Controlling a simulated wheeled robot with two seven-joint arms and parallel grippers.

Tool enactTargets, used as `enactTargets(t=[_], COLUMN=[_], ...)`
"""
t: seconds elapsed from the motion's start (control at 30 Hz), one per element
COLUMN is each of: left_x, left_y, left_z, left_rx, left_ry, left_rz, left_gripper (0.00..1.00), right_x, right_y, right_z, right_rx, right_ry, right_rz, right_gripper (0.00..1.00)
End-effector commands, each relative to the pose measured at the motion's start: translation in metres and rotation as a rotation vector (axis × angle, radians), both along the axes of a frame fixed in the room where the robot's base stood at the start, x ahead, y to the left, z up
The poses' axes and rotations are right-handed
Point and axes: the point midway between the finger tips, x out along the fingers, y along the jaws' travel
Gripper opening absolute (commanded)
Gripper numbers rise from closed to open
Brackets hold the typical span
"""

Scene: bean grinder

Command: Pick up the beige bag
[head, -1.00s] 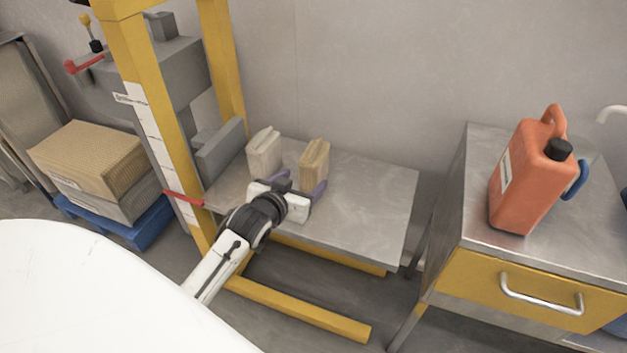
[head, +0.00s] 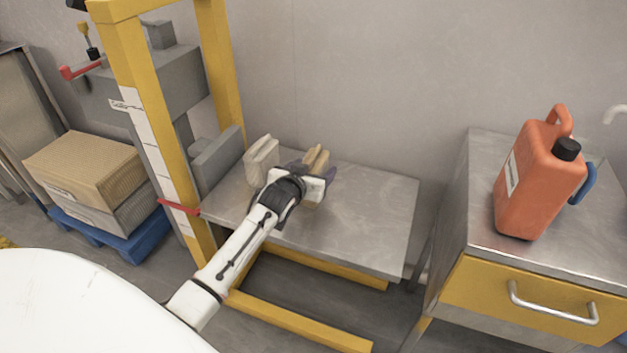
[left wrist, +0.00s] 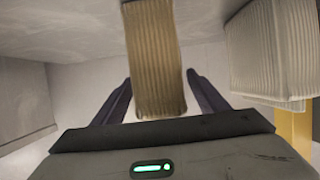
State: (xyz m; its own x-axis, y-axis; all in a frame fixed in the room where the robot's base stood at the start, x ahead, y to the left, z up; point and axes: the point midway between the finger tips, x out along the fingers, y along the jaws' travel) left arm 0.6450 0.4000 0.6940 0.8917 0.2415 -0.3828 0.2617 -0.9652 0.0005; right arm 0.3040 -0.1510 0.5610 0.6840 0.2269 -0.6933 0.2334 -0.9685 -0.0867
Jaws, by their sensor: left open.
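The beige bag (head: 317,159) stands on the metal platform (head: 375,212), partly hidden behind my left gripper (head: 311,168). In the left wrist view the ribbed beige bag (left wrist: 155,55) lies between the two dark fingers of my left gripper (left wrist: 159,78). The fingers are open, one on each side of the bag, with a visible gap on the left side. A paler, whitish bag (head: 261,157) stands to the left on the same platform, and it also shows at the right of the left wrist view (left wrist: 270,50). My right gripper is not in view.
A yellow lift frame (head: 222,70) with a grey block rises left of the platform. Cardboard boxes (head: 85,170) sit on a blue pallet (head: 115,242) at far left. An orange canister (head: 540,180) stands on a metal cabinet at right. The platform's right part is clear.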

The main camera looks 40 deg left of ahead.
Motion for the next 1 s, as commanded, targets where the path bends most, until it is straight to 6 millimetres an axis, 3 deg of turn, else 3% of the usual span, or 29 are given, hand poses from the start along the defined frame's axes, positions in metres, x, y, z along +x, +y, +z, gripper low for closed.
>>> enactTargets(t=[0.2,0.57,0.83,1.0], left_x=[0.001,0.000,0.001,0.002], left_y=[0.000,0.000,0.000,0.001], left_z=[0.000,0.000,0.007,0.034], left_rx=[0.000,0.001,0.001,0.005], left_ry=[0.000,0.000,-0.007,-0.010], left_rz=[0.000,0.000,-0.001,-0.001], left_gripper=[0.67,0.07,0.07,0.07], right_x=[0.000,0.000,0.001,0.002], right_y=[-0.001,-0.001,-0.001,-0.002], right_z=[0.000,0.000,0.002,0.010], right_rx=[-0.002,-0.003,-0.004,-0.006], right_ry=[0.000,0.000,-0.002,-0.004], right_rz=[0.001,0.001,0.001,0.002], right_gripper=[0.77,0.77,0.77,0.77])
